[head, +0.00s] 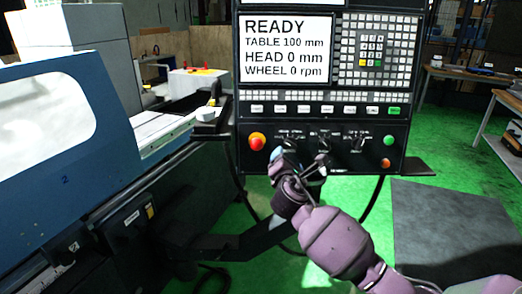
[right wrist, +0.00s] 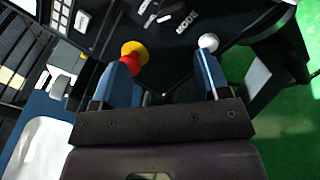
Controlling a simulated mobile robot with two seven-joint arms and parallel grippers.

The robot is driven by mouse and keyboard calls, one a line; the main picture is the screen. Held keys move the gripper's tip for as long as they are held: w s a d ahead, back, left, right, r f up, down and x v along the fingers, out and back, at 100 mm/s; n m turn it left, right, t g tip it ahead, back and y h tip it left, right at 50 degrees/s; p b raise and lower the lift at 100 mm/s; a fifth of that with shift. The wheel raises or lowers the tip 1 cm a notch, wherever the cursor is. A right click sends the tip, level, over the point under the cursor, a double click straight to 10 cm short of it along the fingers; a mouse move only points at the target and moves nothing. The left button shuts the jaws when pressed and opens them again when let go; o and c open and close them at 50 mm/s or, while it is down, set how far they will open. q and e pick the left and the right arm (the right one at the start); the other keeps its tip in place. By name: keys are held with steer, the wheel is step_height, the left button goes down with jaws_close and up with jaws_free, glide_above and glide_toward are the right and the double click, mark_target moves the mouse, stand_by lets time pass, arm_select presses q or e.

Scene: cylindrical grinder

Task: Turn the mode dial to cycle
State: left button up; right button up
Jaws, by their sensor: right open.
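The control panel (head: 306,155) faces me in the head view, with a row of dark dials under small labels too small to read. These are a left dial (head: 289,145), a middle dial (head: 323,143) and a right dial (head: 357,143). In the right wrist view a label (right wrist: 187,22) reads MODE, beyond the fingers; I cannot tell which dial it belongs to. My right gripper (head: 299,163) is open in front of the panel, just below the left and middle dials. Its two blue fingers (right wrist: 165,78) stand apart with nothing between them. My left gripper is out of view.
A red emergency button with yellow collar (head: 257,141) sits left of the dials; it also shows by the left finger (right wrist: 131,54). Green (head: 389,140) and orange-red (head: 385,162) buttons sit right. The screen (head: 286,48) reads READY. The blue machine body (head: 60,150) stands left.

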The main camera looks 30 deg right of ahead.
mark_target(291, 145)
steer(key=w+d+n, duration=0.1)
steer(key=w+d, duration=0.2)
steer(key=w+d+n+p, duration=0.1)
steer(key=w+d, duration=0.2)
steer(key=w, duration=0.1)
steer(key=shift+w+d+f+g+h, duration=0.1)
steer(key=shift+w+d+g+h, duration=0.1)
steer(key=shift+g+h, duration=0.2)
arm_select(q)
steer(key=shift+w+d+r, duration=0.15)
steer(key=shift+d+r, duration=0.05)
steer(key=shift+r, duration=0.2)
arm_select(e)
steer(key=shift+x, duration=0.75)
steer(key=shift+c, duration=0.4)
steer(key=c, duration=0.8)
steer(key=shift+f, duration=0.1)
